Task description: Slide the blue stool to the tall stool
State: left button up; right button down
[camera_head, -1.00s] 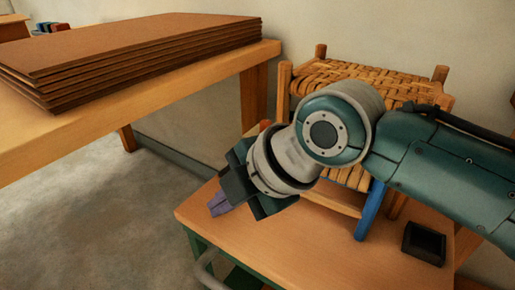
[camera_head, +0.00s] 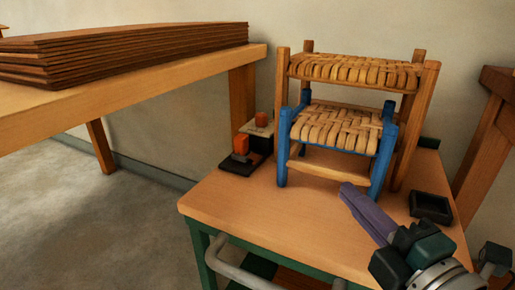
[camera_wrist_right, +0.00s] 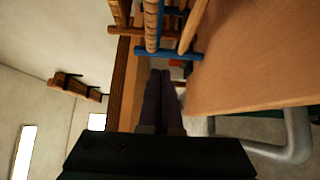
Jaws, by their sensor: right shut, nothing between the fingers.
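The blue stool (camera_head: 380,160) has blue legs and a woven straw seat. It stands upright on the workbench (camera_head: 240,210), close in front of the tall stool (camera_head: 415,120). The tall stool is plain wood with a higher woven seat; the blue stool hides part of its lower frame. I cannot tell whether the two touch. My right gripper (camera_head: 349,191) is shut and empty, its purple fingers in front of the blue stool's right front leg. In the right wrist view, the shut fingers (camera_wrist_right: 161,75) point toward the blue stool (camera_wrist_right: 180,55). My left gripper is out of view.
A small black tray (camera_head: 431,207) lies right of the stools. An orange-and-black item (camera_head: 240,150) stands left of them. A table with stacked brown boards (camera_head: 130,55) is at the left. The workbench front left is clear.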

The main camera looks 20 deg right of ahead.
aim_at(336, 144)
jog(key=w+d+b, duration=0.3)
jog(key=w, duration=0.5)
jog(key=shift+w+d, duration=0.35)
jog(key=shift+w, duration=0.05)
